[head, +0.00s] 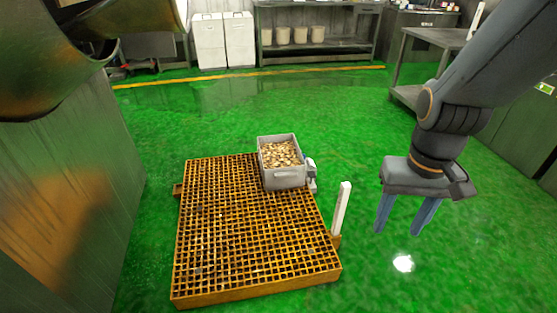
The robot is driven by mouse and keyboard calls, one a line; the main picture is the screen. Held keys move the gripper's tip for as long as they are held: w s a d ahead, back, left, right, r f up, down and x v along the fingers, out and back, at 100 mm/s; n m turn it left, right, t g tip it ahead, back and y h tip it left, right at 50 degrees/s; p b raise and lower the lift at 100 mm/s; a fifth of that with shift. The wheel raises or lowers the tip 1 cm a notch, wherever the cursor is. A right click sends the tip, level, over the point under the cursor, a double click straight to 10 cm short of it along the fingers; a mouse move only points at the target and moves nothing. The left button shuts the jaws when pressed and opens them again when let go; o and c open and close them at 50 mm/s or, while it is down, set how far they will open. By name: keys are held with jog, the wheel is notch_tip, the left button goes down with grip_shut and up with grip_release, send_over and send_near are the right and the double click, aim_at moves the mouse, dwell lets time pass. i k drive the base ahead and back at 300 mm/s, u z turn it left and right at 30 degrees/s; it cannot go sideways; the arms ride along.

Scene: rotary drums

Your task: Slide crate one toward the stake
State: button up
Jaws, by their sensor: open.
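A grey crate (284,177) filled with small tan pieces stands upright at the far right corner of an orange grated platform (225,235). No label on the crate is readable. A white upright stake (342,208) stands at the platform's right edge, nearer to me than the crate and apart from it. My gripper (403,222) hangs to the right of the stake with its two fingers pointing down. The fingers are apart and hold nothing. My gripper is clear of both the crate and the stake.
A small grey fitting (311,176) sits by the crate's right side. A large metal drum structure (50,200) rises at the left. Workbenches (315,50) and white bins (224,40) line the back. The green floor (250,110) beyond the platform is open.

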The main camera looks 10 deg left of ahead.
aim_at(283, 165)
jog(key=z, duration=0.5)
jog(key=k, duration=0.55)
jog(key=z, duration=0.65)
jog(key=i, duration=3.1)
jog(key=u, duration=0.55)
jog(key=i, duration=1.55)
jog(key=u, duration=1.95)
jog(key=i, duration=0.8)
jog(key=u, duration=0.85)
jog(key=i, duration=0.25)
jog(key=u, duration=0.2)
